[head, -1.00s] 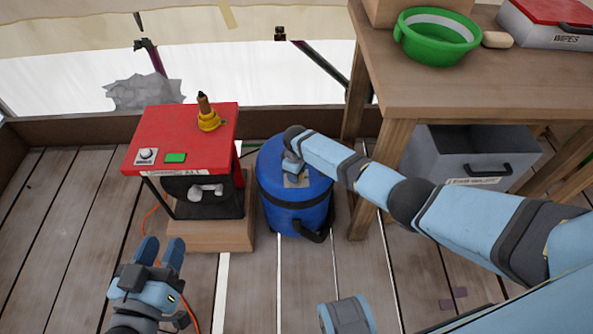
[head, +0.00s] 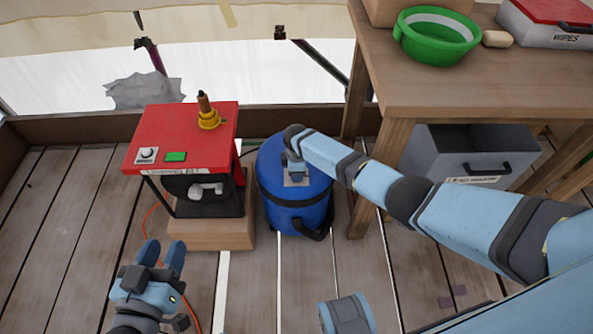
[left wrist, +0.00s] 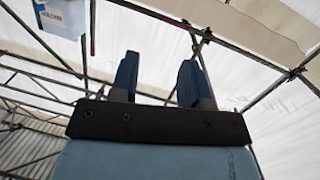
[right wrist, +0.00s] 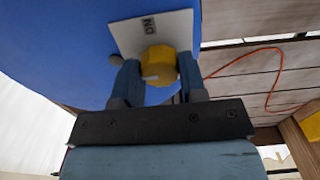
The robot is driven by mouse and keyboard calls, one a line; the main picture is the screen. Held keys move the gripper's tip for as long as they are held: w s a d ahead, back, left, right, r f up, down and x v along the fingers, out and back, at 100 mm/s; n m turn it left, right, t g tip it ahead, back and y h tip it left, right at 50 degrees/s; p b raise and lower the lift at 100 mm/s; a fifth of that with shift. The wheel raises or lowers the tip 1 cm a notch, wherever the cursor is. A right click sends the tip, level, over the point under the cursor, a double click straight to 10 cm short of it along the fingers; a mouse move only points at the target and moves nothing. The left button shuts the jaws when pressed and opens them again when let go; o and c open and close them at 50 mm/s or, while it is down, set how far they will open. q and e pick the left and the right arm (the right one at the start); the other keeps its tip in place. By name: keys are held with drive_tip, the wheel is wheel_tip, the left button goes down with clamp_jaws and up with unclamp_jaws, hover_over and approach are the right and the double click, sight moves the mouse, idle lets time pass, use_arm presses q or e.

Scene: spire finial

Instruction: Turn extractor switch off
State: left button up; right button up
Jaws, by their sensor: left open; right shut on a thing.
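The extractor is a blue drum (head: 312,205) standing on the plank floor, with a pale switch plate (head: 297,181) on its top. In the right wrist view, a yellow knob (right wrist: 158,66) sits on the plate (right wrist: 150,28), which carries the letters ON, seen upside down. My right gripper (right wrist: 156,82) is shut on the yellow knob, one finger on each side. In the head view the right gripper (head: 294,166) partly hides the plate, and the knob is not visible there. My left gripper (head: 163,257) is open and empty, low in front of the red-topped stand.
The red-topped stand (head: 195,125) on a wooden block (head: 212,234) is left of the drum, with a dial, green button and yellow-collared piece. A wooden table (head: 470,85) with a green bowl (head: 437,38) stands right. A grey bin (head: 465,155) is beneath it. An orange cable crosses the floor.

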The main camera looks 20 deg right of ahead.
use_arm(q)
drive_tip(key=shift+r, duration=0.1)
use_arm(e)
drive_tip(key=shift+a, duration=0.1)
drive_tip(key=o, duration=0.9)
drive_tip(key=shift+r, duration=0.25)
wheel_tip(320, 180, up, 6)
drive_tip(key=p, duration=0.3)
drive_tip(key=shift+r, duration=0.2)
use_arm(q)
drive_tip(key=s+a+f+g+y+p, duration=0.2)
drive_tip(key=a+f+g, duration=0.1)
drive_tip(key=f, duration=0.2)
drive_tip(key=shift+s+a+f+p, duration=0.15)
drive_tip(key=shift+f+p, duration=0.2)
use_arm(e)
wheel_tip(320, 180, up, 7)
